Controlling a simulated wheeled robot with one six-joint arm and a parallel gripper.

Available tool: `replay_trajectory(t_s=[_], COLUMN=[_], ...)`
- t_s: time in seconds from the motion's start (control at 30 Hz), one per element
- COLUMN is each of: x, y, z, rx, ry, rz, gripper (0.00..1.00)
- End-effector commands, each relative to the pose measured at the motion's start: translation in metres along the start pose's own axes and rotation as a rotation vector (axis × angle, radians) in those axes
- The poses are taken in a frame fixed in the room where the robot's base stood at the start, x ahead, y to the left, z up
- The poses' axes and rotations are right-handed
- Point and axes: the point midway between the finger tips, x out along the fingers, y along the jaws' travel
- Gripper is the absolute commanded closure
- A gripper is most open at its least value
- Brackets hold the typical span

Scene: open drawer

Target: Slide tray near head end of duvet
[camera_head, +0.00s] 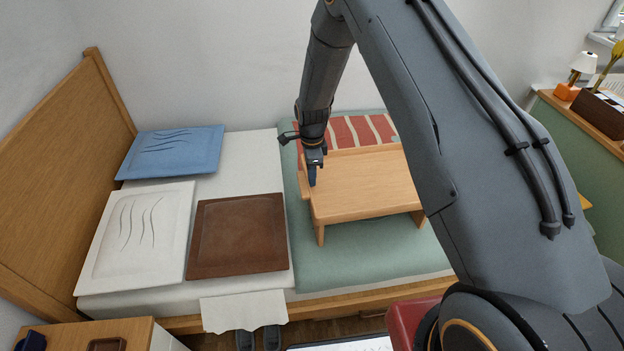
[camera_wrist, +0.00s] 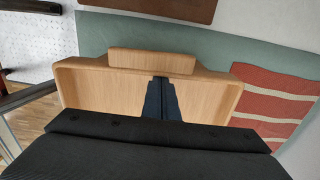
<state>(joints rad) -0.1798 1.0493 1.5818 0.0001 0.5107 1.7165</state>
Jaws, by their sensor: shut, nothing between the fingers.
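A wooden bed tray (camera_head: 372,183) on short legs stands on the green duvet (camera_head: 330,275), on the right part of the bed. The duvet's head end borders the white sheet, just left of the tray. My gripper (camera_head: 312,182) points down at the tray's left end, and its fingers are together and empty. In the wrist view the shut fingers (camera_wrist: 161,98) show over the tray's top (camera_wrist: 110,92), close to its raised end piece (camera_wrist: 152,61). I cannot tell whether the fingertips touch the tray.
A blue pillow (camera_head: 172,152), a white pillow (camera_head: 135,235) and a brown pillow (camera_head: 238,236) lie left of the duvet, toward the wooden headboard (camera_head: 62,185). A red striped throw (camera_head: 345,132) lies behind the tray. A nightstand (camera_head: 100,336) stands at the front left.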

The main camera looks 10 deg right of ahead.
Motion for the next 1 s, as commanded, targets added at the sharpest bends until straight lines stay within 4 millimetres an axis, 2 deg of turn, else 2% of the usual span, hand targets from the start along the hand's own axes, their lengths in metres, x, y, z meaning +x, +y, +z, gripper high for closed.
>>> replay_trajectory(t_s=[0.47,0.57,0.73,1.0], x=[0.0,0.0,0.0,-0.051], y=[0.001,0.001,0.0,-0.001], z=[0.0,-0.009,-0.039,-0.036], rx=[0.002,0.005,0.006,-0.002], ry=[0.0,0.0,0.0,0.0], rz=[0.001,0.001,0.0,-0.004], gripper=[1.0,1.0,1.0,1.0])
